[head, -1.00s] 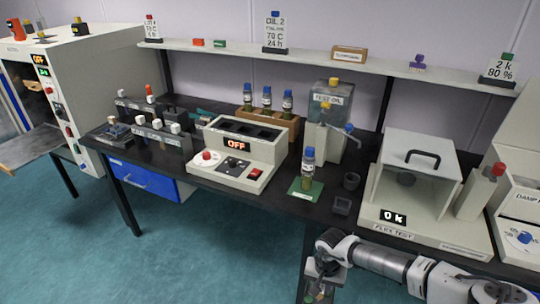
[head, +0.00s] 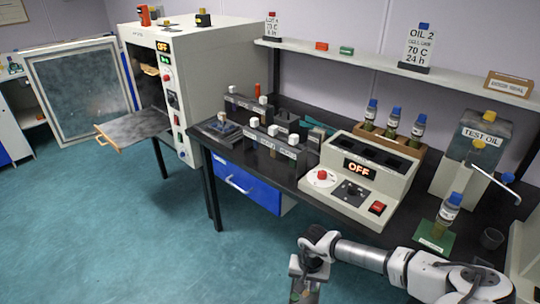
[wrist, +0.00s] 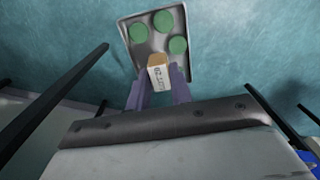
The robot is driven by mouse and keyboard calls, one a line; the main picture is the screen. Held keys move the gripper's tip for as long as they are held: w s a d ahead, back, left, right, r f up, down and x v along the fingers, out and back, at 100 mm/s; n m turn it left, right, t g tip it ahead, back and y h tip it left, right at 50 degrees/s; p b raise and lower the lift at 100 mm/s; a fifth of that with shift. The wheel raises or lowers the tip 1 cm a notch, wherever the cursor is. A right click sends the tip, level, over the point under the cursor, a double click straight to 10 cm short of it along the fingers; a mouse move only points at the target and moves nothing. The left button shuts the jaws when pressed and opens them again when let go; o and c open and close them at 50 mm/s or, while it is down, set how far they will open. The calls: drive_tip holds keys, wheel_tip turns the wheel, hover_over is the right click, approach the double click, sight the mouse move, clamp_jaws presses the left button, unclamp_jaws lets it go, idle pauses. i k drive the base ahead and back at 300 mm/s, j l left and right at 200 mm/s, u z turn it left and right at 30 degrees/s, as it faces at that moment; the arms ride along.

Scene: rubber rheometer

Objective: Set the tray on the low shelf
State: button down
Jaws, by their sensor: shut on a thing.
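My gripper (wrist: 158,92) is shut on the light wooden handle block (wrist: 158,73) of a grey metal tray (wrist: 139,60). The tray carries several round green discs (wrist: 164,21) and hangs over the teal floor in the wrist view. In the head view my gripper (head: 304,288) is at the bottom edge, and the tray is mostly cut off there. A dark shelf (head: 135,127) with a wooden front handle sticks out low from the open oven (head: 185,85) at the left, well apart from my gripper. I cannot tell whether this is the low shelf.
The oven door (head: 80,85) stands wide open at the left. A black bench (head: 290,180) with a blue drawer (head: 245,187), a heater block reading OFF (head: 350,180) and bottles runs along the right. The teal floor (head: 130,230) in front is clear.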

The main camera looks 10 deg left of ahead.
sight(116, 127)
drive_tip(key=i+j+u, duration=0.2)
drive_tip(key=u, duration=0.25)
drive_tip(key=i+j+u, duration=0.25)
drive_tip(key=u, duration=0.2)
drive_tip(key=i+j+u, duration=0.1)
drive_tip(key=i+u, duration=0.15)
drive_tip(key=i, duration=0.15)
drive_tip(key=i+u, duration=0.3)
drive_tip(key=i, duration=0.15)
drive_tip(key=i+l+u, duration=0.1)
drive_tip(key=i+u, duration=0.15)
drive_tip(key=i, duration=0.75)
drive_tip(key=i+l+u, duration=0.15)
drive_tip(key=i+u, duration=0.15)
drive_tip(key=i+l+u, duration=0.3)
drive_tip(key=i, duration=0.2)
